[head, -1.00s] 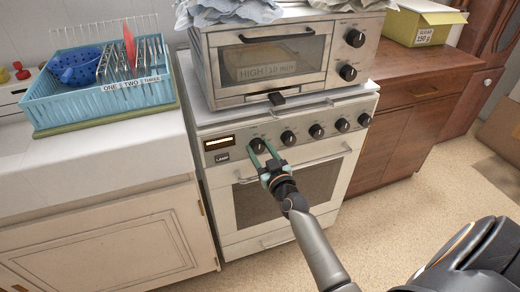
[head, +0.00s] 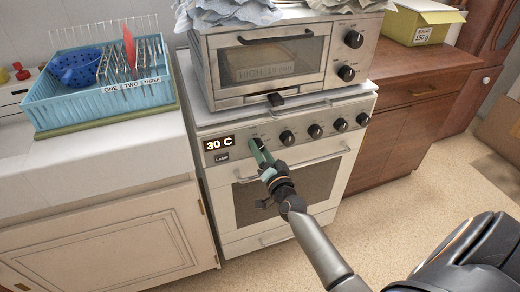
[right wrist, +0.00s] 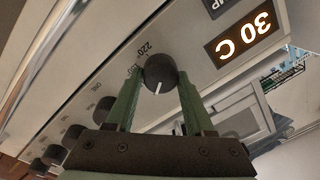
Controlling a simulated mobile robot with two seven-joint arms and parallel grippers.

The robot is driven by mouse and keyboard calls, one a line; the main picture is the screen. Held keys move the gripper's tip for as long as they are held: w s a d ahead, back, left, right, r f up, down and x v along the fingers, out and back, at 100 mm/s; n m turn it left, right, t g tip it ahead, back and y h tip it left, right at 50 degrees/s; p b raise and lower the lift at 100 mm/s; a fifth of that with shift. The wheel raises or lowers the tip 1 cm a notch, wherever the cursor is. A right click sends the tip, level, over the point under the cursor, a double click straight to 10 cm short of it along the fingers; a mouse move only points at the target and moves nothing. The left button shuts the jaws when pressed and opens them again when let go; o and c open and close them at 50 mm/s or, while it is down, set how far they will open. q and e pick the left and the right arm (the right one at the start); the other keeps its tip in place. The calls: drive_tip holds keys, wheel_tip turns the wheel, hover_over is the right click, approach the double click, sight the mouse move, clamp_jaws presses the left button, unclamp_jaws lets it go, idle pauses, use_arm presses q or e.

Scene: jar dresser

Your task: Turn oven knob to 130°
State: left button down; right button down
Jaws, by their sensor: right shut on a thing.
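The oven (head: 290,185) stands in the middle with a row of black knobs on its front panel. My right gripper (head: 262,150) is at the leftmost knob and hides most of it in the head view. In the right wrist view the green fingers (right wrist: 158,90) are on both sides of the black oven knob (right wrist: 160,72), shut on it. A white mark shows on the knob, and a printed 220° is beside it. The oven display (head: 218,143) reads 30 C; it also shows in the right wrist view (right wrist: 243,33). My left gripper is not in view.
Several other knobs (head: 287,138) continue to the right of the held one. An oven handle (head: 325,157) runs below the panel. A toaster oven (head: 275,65) stands on top. A blue dish rack (head: 100,100) is on the left counter.

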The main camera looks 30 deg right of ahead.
drive_tip(key=m, duration=0.5)
drive_tip(key=shift+f, duration=0.1)
drive_tip(key=shift+m, duration=0.9)
drive_tip(key=shift+h, duration=0.3)
drive_tip(key=shift+c, duration=1.4)
unclamp_jaws()
drive_tip(key=v, duration=1.2)
drive_tip(key=shift+s, duration=0.3)
